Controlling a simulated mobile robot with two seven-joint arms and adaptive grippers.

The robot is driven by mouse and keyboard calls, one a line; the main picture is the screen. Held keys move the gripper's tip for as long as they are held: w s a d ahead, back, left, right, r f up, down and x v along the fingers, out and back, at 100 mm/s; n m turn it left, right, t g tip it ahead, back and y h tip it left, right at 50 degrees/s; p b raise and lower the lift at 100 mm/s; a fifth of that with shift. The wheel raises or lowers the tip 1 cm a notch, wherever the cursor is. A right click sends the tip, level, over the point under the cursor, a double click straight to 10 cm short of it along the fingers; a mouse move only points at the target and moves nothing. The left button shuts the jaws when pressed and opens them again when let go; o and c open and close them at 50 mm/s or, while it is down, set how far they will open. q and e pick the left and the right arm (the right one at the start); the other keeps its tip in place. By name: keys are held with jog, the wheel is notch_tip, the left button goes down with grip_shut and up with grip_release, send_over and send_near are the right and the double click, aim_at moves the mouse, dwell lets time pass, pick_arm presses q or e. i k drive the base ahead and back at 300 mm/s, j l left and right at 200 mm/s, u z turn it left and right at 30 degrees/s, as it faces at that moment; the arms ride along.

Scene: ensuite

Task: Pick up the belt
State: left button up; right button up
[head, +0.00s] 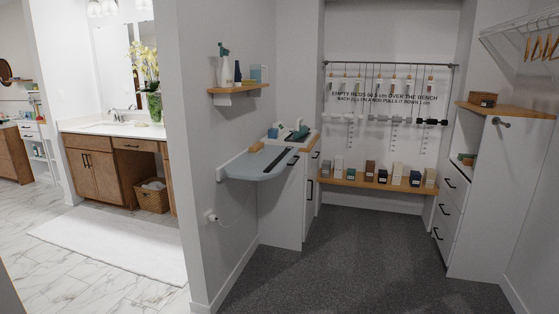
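No gripper of mine shows in the head view. A long dark strip (276,160), which looks like the belt, lies flat and straight across the blue-grey fold-down board (245,167) on the wall. A small tan block (257,147) lies beside it near the wall. The strip is small here, so I cannot make out a buckle. Nothing is touching it from above.
White cabinets (281,210) stand behind the board, with bottles and a tray on top. A wooden shelf (238,88) hangs above the board. Drawers (452,201) stand at the right. A bench (375,184) with several boxes is at the back. The dark carpet (365,255) is clear.

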aim_at(269, 169)
jog(key=i+l+z, duration=0.3)
jog(key=i+z, duration=0.25)
jog(key=i, duration=0.3)
jog(key=i+l+z, duration=0.1)
jog(key=i, duration=0.6)
jog(key=i+l+z, duration=0.1)
jog(key=i, duration=0.65)
jog(key=i+l+u, duration=0.15)
jog(key=i+u, duration=0.35)
jog(key=i+l+u, duration=0.3)
jog(key=i+u, duration=0.2)
